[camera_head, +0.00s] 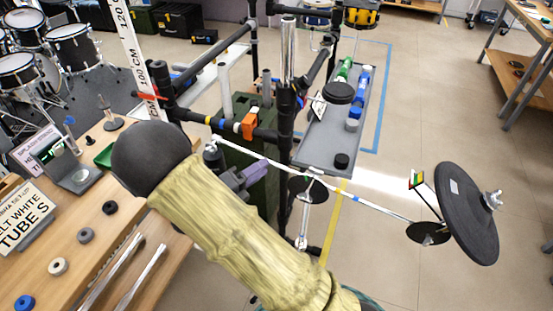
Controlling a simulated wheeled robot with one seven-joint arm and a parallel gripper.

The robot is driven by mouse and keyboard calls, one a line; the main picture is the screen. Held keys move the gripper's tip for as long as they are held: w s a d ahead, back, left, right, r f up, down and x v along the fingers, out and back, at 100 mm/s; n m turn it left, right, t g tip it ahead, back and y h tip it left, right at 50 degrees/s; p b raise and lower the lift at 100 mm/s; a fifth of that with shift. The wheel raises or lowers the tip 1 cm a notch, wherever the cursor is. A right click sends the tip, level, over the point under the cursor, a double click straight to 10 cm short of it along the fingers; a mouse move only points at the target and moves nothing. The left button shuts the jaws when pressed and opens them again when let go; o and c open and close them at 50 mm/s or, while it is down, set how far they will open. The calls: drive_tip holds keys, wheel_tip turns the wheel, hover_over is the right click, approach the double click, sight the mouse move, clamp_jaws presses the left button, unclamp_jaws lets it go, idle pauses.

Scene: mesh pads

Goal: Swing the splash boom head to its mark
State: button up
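The splash boom (384,209) is a thin pale rod that runs from a clamp at the left, behind my sleeved arm, down to the right. At its right end is a tilted black mesh pad (459,215) with a wing nut, likely the boom head. A small red, yellow and green marker card (416,180) stands just left of this pad, above a flat black disc (428,234). A purple-grey part, probably my gripper (248,178), shows beyond my arm, close to the boom's left part. My arm hides most of it, so its fingers and any contact are unclear.
A black rack with an orange clamp (249,125) stands behind the boom. A grey tray (335,145) holds bottles and black pads. A wooden bench (105,235) with rings, rods and signs lies left. The floor right of the mesh pad looks clear.

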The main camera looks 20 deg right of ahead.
drive_tip(key=x, duration=0.6)
drive_tip(key=shift+d, duration=0.1)
clamp_jaws()
idle(1.4)
